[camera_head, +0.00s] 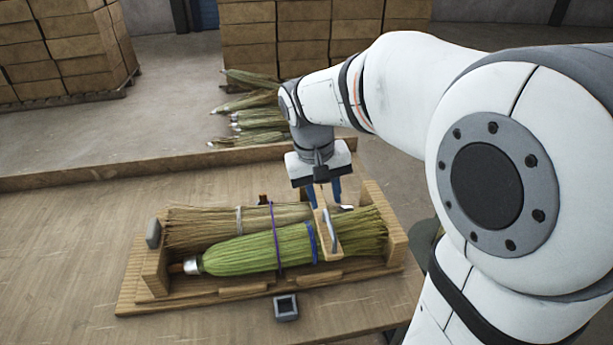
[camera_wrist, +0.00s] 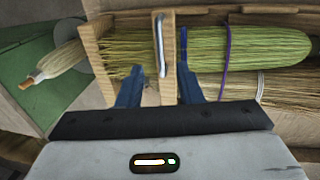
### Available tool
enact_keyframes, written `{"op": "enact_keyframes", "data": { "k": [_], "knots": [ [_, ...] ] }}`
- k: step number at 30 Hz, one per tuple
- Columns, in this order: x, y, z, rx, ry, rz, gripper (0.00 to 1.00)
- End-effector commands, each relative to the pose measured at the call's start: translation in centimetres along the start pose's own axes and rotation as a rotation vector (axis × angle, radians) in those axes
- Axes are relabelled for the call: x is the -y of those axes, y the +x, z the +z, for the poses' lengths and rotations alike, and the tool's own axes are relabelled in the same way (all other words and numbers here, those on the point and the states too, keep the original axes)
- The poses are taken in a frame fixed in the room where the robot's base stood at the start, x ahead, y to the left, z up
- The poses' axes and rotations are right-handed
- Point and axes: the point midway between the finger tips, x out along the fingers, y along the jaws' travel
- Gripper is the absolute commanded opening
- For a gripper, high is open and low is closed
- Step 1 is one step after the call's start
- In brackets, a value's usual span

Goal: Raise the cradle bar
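The wooden cradle bar (camera_head: 325,236) lies across the green broom (camera_head: 253,252) toward the right end of the wooden cradle (camera_head: 215,293). A metal handle (camera_head: 332,230) is fixed on the bar. In the wrist view the bar (camera_wrist: 167,80) stands between my two blue fingers, with a gap visible on each side, and its handle (camera_wrist: 160,45) is above them. My gripper (camera_head: 324,193) points down over the bar's far end, open and empty. It also shows in the wrist view (camera_wrist: 160,83). I cannot tell how far down the fingers reach beside the bar.
A tan broom (camera_head: 190,225) lies behind the green one, and a purple cord (camera_head: 274,236) crosses the green broom. A small grey square holder (camera_head: 286,307) sits in front. Loose brooms (camera_head: 250,115) and stacked boxes (camera_head: 62,50) are behind. The table's left side is clear.

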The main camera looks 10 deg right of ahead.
Motion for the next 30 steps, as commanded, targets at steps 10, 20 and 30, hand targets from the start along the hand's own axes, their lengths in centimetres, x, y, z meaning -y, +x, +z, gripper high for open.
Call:
{"op": "enact_keyframes", "data": {
  "k": [10,20,30],
  "knots": [
    [0.1,3.2,-0.8,0.017,0.001,0.017,0.33],
    [0.1,7.5,-0.8,0.015,0.001,0.016,0.33],
    [0.1,7.9,-0.8,0.011,-0.001,0.015,0.33]
  ]
}}
